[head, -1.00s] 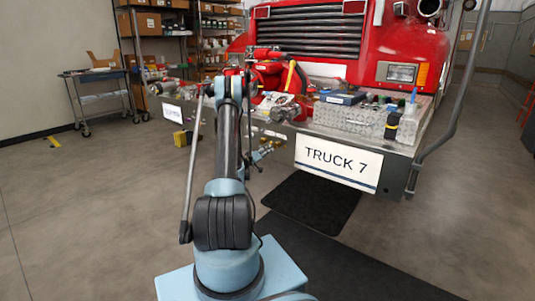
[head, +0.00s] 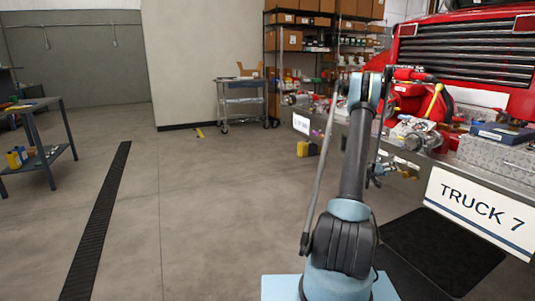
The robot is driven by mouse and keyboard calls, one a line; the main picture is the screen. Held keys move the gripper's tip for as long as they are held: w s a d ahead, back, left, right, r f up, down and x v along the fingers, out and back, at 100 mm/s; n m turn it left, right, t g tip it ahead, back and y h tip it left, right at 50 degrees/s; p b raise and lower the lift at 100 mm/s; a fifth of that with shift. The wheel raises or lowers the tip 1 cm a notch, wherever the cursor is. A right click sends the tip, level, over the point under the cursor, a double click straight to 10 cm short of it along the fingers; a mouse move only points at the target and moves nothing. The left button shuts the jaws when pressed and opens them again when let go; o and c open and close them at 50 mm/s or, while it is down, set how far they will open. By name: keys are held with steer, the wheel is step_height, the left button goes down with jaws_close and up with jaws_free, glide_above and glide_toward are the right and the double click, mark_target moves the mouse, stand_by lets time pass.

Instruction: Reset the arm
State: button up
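My arm (head: 355,165) stands upright in the right half of the head view, in front of the truck's bumper. My gripper (head: 380,171) is small and partly hidden just right of the arm's upper link. It hangs near the bumper's front face, and its fingers are too small to tell open from shut. I see nothing clearly held in it.
The red truck (head: 470,50) with its "TRUCK 7" plate (head: 481,213) fills the right side. Its bumper carries a blue box (head: 503,133) and red gear. A cart (head: 243,100) and shelves stand behind, a table (head: 45,140) at left. The middle floor is clear.

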steer(key=s+a+r+g+y, duration=0.1)
steer(key=s+a+r+y, duration=0.2)
steer(key=s+a+r, duration=0.6)
steer(key=s+a+r+g+y, duration=0.1)
steer(key=s+a+r+y, duration=0.2)
steer(key=s+a+r, duration=0.6)
steer(key=s+a+f+n+g+y, duration=0.1)
steer(key=s+a+f+y, duration=0.3)
steer(key=s+a, duration=1)
steer(key=s+a+f+n+g+y, duration=0.1)
steer(key=s+a+f+n+y, duration=0.3)
steer(key=s+a, duration=1)
steer(key=s+f+y, duration=0.1)
steer(key=s+f, duration=0.2)
steer(key=s, duration=0.1)
steer(key=shift+a, duration=0.3)
steer(key=shift+s, duration=0.1)
steer(key=shift+w+f, duration=0.2)
steer(key=shift+w, duration=0.25)
